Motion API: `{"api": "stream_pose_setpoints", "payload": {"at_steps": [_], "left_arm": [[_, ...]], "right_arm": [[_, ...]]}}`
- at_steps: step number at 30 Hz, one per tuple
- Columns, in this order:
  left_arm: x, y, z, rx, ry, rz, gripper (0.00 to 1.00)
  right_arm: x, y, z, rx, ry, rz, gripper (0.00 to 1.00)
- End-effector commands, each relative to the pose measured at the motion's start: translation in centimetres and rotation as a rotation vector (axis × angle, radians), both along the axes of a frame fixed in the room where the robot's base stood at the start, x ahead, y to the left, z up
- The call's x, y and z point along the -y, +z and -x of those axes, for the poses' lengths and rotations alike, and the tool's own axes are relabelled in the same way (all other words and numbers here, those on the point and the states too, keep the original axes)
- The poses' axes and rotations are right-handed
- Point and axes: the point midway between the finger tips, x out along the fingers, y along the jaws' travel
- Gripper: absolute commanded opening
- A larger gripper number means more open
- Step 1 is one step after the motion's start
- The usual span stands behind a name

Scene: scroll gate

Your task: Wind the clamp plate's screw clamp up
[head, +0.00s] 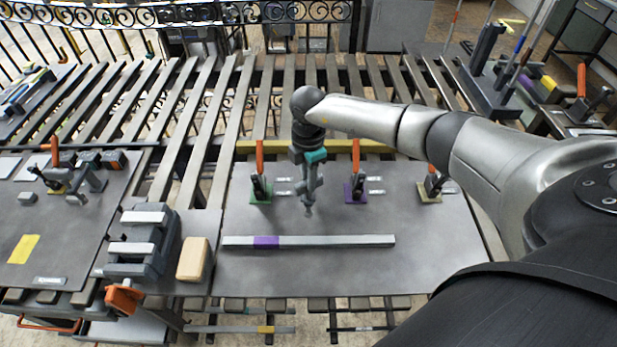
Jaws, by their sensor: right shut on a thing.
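My right gripper (308,190) points down over the middle grey plate (320,272), between a clamp with a green base (261,188) and one with a purple base (355,190). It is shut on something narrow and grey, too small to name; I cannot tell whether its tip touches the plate. A clamp with an olive base (431,185) stands further right. These clamps have upright orange handles. I cannot tell which one, if any, is the screw clamp. A grey bar (340,241) with a purple band lies across the plate. My left gripper is not in view.
A grey vise (145,245) with an orange handle and a wooden block (193,259) stand left of the plate. The left plate (62,228) carries another orange-handled clamp (57,172) and grey fixtures. The front of the middle plate is clear.

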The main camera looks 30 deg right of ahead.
Motion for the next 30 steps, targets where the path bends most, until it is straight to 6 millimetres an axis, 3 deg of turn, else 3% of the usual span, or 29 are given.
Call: {"api": "stream_pose_setpoints", "payload": {"at_steps": [14,30], "left_arm": [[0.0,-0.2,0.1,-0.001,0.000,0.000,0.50],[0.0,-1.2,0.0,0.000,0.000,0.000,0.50]], "right_arm": [[0.0,0.0,0.0,-0.001,0.083,0.000,0.00],[0.0,-0.1,0.0,0.000,0.547,0.001,0.00]]}}
